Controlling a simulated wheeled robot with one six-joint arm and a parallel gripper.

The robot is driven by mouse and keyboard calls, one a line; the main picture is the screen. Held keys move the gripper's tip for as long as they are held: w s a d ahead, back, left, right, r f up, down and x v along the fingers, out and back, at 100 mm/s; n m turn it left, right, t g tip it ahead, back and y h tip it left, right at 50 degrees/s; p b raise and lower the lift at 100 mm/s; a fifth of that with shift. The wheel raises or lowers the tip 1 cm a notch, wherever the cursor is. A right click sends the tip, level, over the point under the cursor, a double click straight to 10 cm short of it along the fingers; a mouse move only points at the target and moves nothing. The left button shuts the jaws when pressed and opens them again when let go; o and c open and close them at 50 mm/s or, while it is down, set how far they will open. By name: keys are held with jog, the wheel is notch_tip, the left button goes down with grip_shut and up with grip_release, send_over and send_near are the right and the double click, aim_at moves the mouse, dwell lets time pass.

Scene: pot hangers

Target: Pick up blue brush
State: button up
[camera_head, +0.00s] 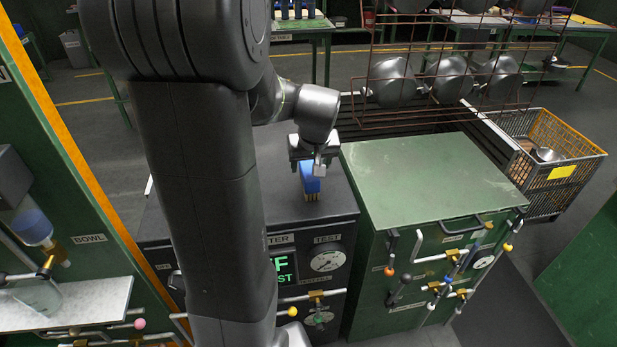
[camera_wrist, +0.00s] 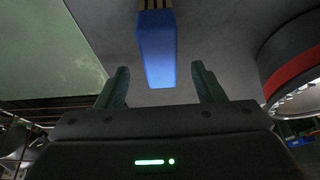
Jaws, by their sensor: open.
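A blue brush (camera_head: 310,178) lies near the front edge of the dark cabinet top (camera_head: 272,205) in the head view. Its tan bristles point towards the front edge. My gripper (camera_head: 310,163) is right at the brush, at its rear end. In the wrist view the blue brush (camera_wrist: 157,50) enters from the top, and its blue end reaches towards the gap between the fingers. My gripper's two fingers (camera_wrist: 160,88) are spread apart, one on each side of the line of the brush. I cannot tell whether either finger touches it.
A green cabinet (camera_head: 430,180) with valves and levers on its front stands to the right. A wire rack with metal pots (camera_head: 450,78) hangs behind it. A crate (camera_head: 545,190) stands far right. A green panel with an orange edge (camera_head: 80,150) stands left.

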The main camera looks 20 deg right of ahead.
aim_at(309, 169)
jog(key=p+x, duration=0.1)
jog(key=x, duration=0.4)
jog(key=shift+w+f, duration=0.1)
jog(key=shift+f, duration=0.2)
jog(key=shift+f+b, duration=0.25)
jog(key=shift+b, duration=0.1)
dwell(0.4)
jog(key=shift+c, duration=0.4)
jog(key=c, duration=1.1)
jog(key=shift+r, duration=0.1)
jog(key=shift+r+p, duration=0.5)
notch_tip(309, 169, up, 9)
jog(key=shift+r+b, duration=0.2)
jog(key=shift+b, duration=0.35)
